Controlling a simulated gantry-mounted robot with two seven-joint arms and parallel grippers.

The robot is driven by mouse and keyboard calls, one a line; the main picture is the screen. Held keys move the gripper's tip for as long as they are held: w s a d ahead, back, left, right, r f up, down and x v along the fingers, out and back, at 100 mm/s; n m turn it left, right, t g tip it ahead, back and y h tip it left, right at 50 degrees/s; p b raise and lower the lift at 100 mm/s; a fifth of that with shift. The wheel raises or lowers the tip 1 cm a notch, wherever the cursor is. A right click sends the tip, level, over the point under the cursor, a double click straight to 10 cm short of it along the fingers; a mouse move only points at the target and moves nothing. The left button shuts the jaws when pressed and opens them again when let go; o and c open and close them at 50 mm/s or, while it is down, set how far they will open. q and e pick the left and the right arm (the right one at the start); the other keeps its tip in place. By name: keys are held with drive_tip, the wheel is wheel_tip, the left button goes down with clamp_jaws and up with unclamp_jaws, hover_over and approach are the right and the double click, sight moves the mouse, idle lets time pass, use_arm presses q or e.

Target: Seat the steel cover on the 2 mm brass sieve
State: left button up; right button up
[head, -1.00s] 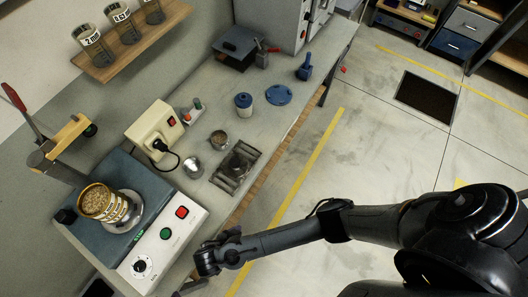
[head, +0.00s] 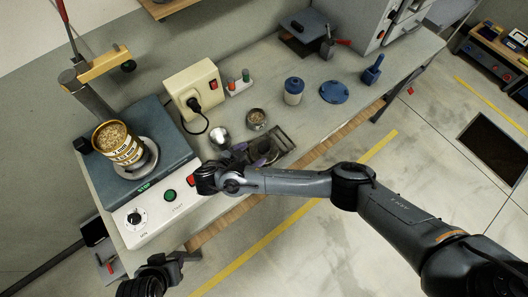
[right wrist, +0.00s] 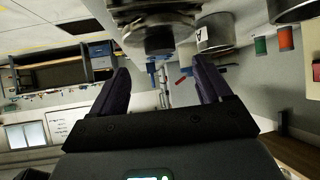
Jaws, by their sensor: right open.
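The brass sieve (head: 122,152), filled with tan grains, stands tilted in the picture on the round plate of the shaker (head: 150,115) in the head view. My right gripper (head: 252,153) is over the dark slotted tray (head: 283,146) near the bench's front edge, right of the sieve. In the right wrist view its two fingers (right wrist: 160,68) are apart with nothing between them. A round metal piece (right wrist: 152,36) lies just beyond them; it may be the steel cover, but I cannot be sure. My left gripper (head: 178,262) is low in the head view, off the bench front; its jaw opening is unclear.
A steel cup (head: 220,136) and a bowl of grains (head: 256,118) stand behind the tray. A blue-lidded jar (head: 293,92) and blue disc (head: 334,92) stand to the right.

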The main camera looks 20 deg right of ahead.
sight(264, 147)
drive_tip(key=shift+x, duration=0.9)
drive_tip(key=shift+p+x, duration=0.4)
drive_tip(key=shift+x, duration=1.6)
drive_tip(key=shift+w+r, duration=0.1)
drive_tip(key=c, duration=1.3)
drive_tip(key=shift+o, duration=0.2)
drive_tip(key=shift+r, duration=0.15)
